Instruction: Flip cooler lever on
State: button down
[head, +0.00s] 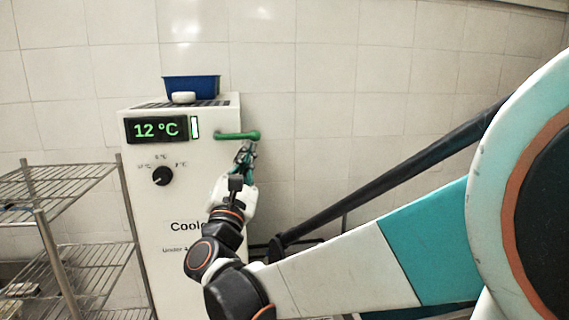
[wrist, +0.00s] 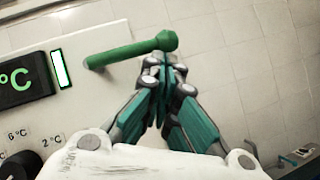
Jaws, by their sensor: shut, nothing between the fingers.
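The cooler (head: 190,200) is a tall white cabinet against the tiled wall, with a lit green display (head: 157,130) reading 12 °C. Its green lever (head: 236,136) sticks out sideways to the right at the upper front and ends in a round knob. In the wrist view the lever (wrist: 125,52) runs across the top, with its knob at the right end. My gripper (head: 246,148) is shut and empty. Its fingertips (wrist: 163,62) are just below the knob in both views; I cannot tell whether they touch it.
A black dial (head: 163,176) sits below the display. A blue basket (head: 192,87) and a small white object (head: 184,98) are on the cooler's top. A wire shelf rack (head: 80,230) stands at the left. The wall right of the lever is clear.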

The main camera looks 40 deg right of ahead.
jog(key=shift+s+f, duration=0.1)
jog(key=s+a+f+b, duration=0.4)
jog(key=s+f, duration=0.3)
jog(key=f, duration=0.2)
jog(key=shift+s+a+f, duration=0.15)
jog(key=shift+s+a, duration=0.1)
jog(key=shift+a, duration=0.3)
jog(key=shift+b, duration=0.3)
